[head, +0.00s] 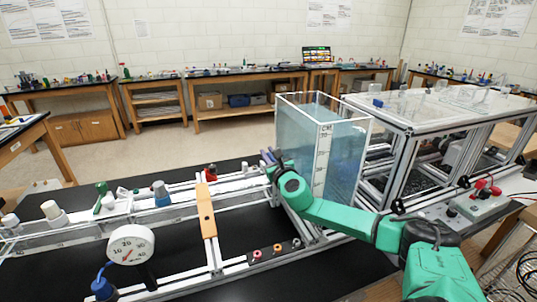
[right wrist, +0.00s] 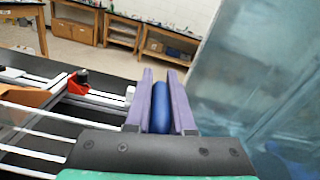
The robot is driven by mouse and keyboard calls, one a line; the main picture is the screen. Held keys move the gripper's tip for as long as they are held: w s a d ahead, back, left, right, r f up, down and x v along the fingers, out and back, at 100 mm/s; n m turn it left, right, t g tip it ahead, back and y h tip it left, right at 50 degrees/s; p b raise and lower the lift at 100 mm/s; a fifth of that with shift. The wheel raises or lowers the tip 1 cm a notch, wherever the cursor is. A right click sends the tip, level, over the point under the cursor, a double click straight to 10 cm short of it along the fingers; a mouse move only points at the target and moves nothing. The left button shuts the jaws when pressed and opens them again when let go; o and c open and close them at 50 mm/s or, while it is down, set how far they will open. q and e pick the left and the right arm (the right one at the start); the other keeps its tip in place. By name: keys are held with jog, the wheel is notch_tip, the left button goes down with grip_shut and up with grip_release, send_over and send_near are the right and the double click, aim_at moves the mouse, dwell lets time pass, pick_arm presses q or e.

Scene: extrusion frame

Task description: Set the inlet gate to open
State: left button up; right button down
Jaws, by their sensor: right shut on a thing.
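My right gripper (head: 268,158) is at the left side of the clear water tank (head: 318,147), near the frame's rail. In the right wrist view its two purple fingers (right wrist: 160,105) are shut on a rounded blue handle (right wrist: 161,108). The handle lies lengthwise between the fingers, and its lower end is hidden by the gripper body. The handle appears to be the inlet gate's, but the gate itself cannot be made out. In the head view my green arm and gripper cover this spot. My left gripper is not in view.
The extrusion frame carries a round dial gauge (head: 131,244), an orange-brown crosspiece (head: 207,211) and a red clamp-like part (head: 211,172), also in the right wrist view (right wrist: 79,84). A control box with red knobs (head: 482,203) stands at right.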

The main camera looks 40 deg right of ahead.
jog(key=shift+r, duration=0.1)
dwell(0.3)
notch_tip(320, 180, up, 5)
jog(key=p, duration=0.4)
jog(key=shift+d+r+p, duration=0.1)
jog(key=shift+p, duration=0.3)
jog(key=c, duration=0.8)
grip_release()
jog(key=shift+f, duration=0.25)
jog(key=shift+s, duration=0.1)
